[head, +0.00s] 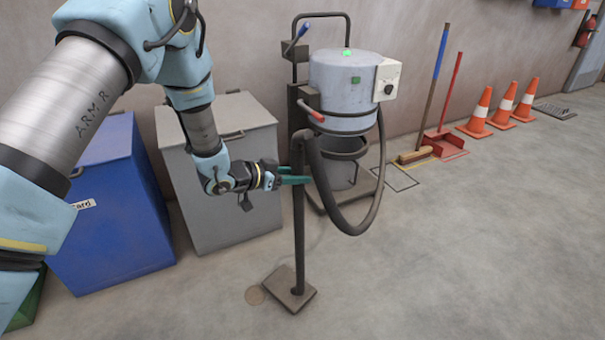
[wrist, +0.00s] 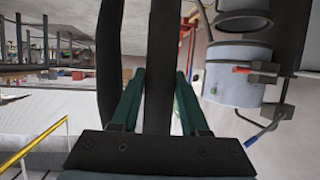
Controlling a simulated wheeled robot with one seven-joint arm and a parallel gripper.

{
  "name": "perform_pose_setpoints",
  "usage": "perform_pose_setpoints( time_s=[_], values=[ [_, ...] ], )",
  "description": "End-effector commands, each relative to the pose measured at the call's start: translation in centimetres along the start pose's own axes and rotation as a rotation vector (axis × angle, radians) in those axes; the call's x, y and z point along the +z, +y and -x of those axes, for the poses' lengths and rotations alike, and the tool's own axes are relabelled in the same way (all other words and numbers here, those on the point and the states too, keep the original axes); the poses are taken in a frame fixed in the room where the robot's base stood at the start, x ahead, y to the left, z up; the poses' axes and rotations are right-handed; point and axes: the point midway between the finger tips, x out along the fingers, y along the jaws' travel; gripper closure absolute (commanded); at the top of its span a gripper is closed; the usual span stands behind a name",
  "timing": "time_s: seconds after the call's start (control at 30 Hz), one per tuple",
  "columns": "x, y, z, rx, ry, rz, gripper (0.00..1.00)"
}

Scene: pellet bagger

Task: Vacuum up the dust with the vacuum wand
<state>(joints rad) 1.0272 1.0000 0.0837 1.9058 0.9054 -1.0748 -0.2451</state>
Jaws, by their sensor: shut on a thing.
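The vacuum wand (head: 299,225) is a dark upright tube with a flat floor head (head: 290,289) at or very near the floor. My gripper (head: 293,178) is shut on the wand's upper part. In the wrist view, its green fingers (wrist: 157,95) stand on either side of the wand (wrist: 160,60). A dark hose (head: 345,222) loops from the wand's top to the grey vacuum drum (head: 343,85), which shows a green light on top.
A grey bin (head: 228,170) and a blue bin (head: 115,215) stand left of the wand along the wall. A broom (head: 437,90), a red dustpan (head: 445,145) and orange cones (head: 480,113) are at the back right. The floor (head: 460,250) at front right is clear.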

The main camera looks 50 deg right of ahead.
Motion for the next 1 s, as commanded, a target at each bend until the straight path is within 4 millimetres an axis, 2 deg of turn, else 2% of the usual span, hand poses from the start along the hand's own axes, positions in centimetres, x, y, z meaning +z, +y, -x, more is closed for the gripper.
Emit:
perform_pose_setpoints(
  time_s=[1.0],
  values=[
    [2.2,-1.0,5.8,-0.001,0.003,-0.002,1.0]
  ],
)
